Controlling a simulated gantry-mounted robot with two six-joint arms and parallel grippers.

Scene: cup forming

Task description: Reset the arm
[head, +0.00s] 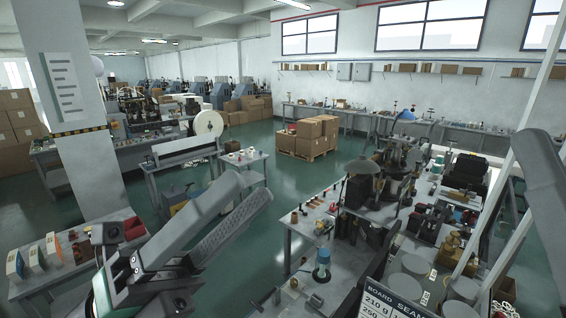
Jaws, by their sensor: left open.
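My left gripper (254,190) comes up from the lower left, its dark body near the bottom edge. Its two long grey fingers point up and to the right, apart, with a ribbed pad showing on one inner face. Nothing is seen between them. The gripper is raised in front of the left workbench and the green floor, touching nothing that I can make out.
Boxes on a pallet (308,136) stand farther back. Green floor (262,240) is open between the benches.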

